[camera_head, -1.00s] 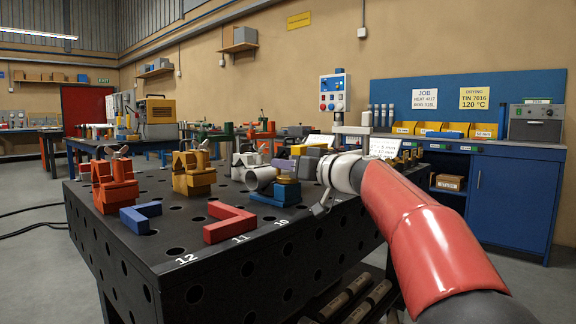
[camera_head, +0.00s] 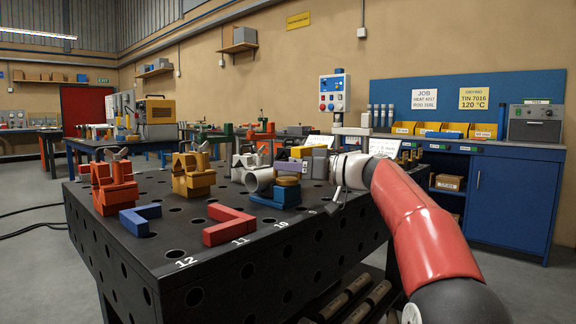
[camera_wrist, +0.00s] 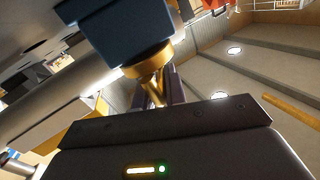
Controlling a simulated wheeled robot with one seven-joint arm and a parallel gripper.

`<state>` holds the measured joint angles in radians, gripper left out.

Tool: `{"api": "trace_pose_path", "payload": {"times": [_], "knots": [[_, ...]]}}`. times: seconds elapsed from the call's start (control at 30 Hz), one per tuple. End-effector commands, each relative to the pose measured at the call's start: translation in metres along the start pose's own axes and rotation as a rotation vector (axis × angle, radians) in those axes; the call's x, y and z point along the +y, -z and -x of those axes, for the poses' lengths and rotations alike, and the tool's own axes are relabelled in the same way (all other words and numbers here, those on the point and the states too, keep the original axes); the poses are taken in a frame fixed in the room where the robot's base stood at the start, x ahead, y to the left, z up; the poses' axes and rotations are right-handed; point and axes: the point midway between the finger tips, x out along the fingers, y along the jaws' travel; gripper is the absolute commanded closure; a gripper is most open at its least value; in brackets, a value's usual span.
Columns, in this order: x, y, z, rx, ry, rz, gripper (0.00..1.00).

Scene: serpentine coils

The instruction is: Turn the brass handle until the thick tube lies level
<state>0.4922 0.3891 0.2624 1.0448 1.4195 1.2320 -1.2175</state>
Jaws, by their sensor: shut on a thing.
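My gripper (camera_wrist: 158,97) is shut on the brass handle (camera_wrist: 150,74) in the wrist view. The handle has a wide collar and a narrow stem between the dark fingers. A dark blue block (camera_wrist: 112,38) is just beyond the collar. A thick grey tube (camera_wrist: 72,88) crosses the left of that view. In the head view, a short thick pale grey tube (camera_head: 259,180) with an open end shows on the black table, beside a blue block (camera_head: 272,198) with a brass round top. I cannot tell whether it lies level. My fingertips are hidden there.
The black perforated table (camera_head: 178,252) also bears a red angle piece (camera_head: 228,224), a small blue angle piece (camera_head: 141,217), a red clamp (camera_head: 114,187) and a yellow clamp (camera_head: 193,175). A blue cabinet (camera_head: 512,200) stands behind my arm on the right.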

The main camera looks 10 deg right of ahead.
Motion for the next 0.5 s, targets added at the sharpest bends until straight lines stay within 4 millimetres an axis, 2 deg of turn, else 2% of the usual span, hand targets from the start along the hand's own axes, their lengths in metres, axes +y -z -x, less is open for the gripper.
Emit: {"api": "trace_pose_path", "payload": {"times": [0.2,0.5], "knots": [[-0.0001,0.0052,-0.0004,-0.032,0.165,-0.003,1.0],[-0.0008,0.0032,-0.0007,-0.062,0.313,-0.002,1.0]]}}
